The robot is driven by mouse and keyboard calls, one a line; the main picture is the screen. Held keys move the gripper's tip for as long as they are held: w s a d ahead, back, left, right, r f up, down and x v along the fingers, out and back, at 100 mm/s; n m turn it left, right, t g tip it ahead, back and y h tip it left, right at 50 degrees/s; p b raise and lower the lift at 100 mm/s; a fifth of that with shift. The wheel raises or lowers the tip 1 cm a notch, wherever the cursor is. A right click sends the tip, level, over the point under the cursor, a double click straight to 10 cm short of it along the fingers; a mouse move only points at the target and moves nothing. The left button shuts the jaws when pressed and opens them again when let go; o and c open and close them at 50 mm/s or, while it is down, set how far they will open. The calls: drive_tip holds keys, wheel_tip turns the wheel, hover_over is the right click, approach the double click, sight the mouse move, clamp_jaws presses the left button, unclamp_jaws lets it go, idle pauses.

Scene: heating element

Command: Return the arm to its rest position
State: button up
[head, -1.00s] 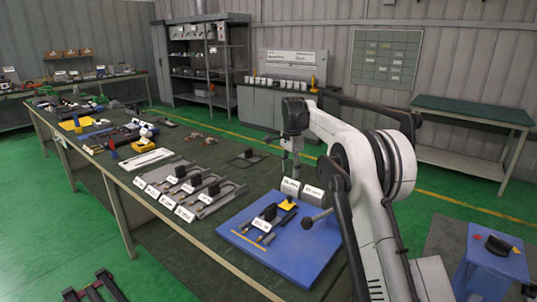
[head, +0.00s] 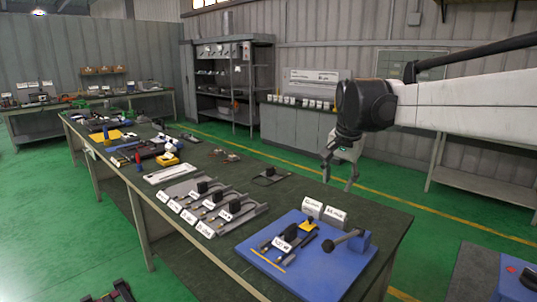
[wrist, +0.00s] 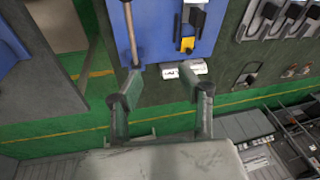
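My arm (head: 470,105) reaches in from the right in the head view, with its outer link nearly level. My gripper (head: 338,182) hangs down from it, near the table's far right edge in the picture. In the wrist view, my gripper (wrist: 158,80) has its two fingers well apart with nothing between them, so it is open and empty. A blue board (head: 335,278) lies on the near end of the table, with dark heating-element parts (head: 290,233) and a black-knobbed lever (head: 345,240) on it. The blue board also shows at the top of the wrist view (wrist: 160,28).
Labelled fixtures (head: 215,208) and tools line the long table (head: 240,255). Green floor beyond the table is clear.

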drive_tip(key=s+d+f+n+t, duration=0.1)
drive_tip(key=s+f+n+t, duration=0.15)
drive_tip(key=s, duration=1.55)
drive_tip(key=s+f+n, duration=0.2)
drive_tip(key=s+f, duration=0.2)
drive_tip(key=s, duration=0.2)
drive_tip(key=s+f+n+t, duration=0.1)
drive_tip(key=s+f+n, duration=0.1)
drive_tip(key=s+f, duration=0.2)
drive_tip(key=s, duration=0.3)
drive_tip(key=shift+s+d+f, duration=0.25)
drive_tip(key=shift+f, duration=0.05)
